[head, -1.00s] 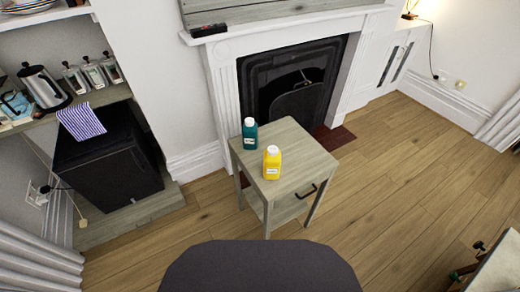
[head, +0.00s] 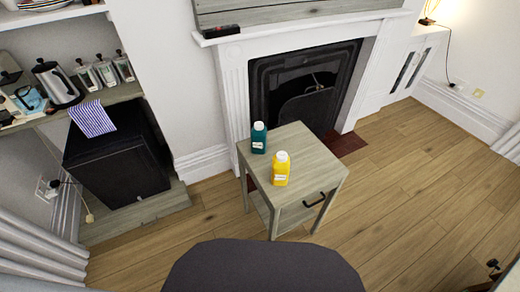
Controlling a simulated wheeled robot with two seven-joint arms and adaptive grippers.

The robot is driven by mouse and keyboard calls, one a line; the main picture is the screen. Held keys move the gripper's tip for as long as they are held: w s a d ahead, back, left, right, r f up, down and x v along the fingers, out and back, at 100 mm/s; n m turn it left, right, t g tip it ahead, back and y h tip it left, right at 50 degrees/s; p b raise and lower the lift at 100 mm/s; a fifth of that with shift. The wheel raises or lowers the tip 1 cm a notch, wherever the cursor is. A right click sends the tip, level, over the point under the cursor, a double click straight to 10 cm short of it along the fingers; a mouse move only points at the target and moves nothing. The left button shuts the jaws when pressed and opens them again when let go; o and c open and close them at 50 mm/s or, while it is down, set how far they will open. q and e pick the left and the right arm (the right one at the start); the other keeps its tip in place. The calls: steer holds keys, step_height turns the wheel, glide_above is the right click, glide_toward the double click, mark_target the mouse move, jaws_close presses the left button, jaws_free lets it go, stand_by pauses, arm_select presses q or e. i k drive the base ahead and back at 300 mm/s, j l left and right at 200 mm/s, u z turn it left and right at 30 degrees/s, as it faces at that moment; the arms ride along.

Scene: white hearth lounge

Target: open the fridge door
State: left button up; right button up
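The fridge (head: 118,165) is a small black box-shaped unit low on the left, on a wooden plinth under a shelf. Its door looks shut.
A small wooden side table (head: 310,165) stands in the middle, bearing a teal bottle (head: 259,138) and a yellow bottle (head: 281,168). A fireplace (head: 305,95) is behind it. A kettle (head: 56,84) and jars stand on the shelf. Floor between fridge and table is clear.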

mark_target(116, 174)
steer(key=u, duration=1.7)
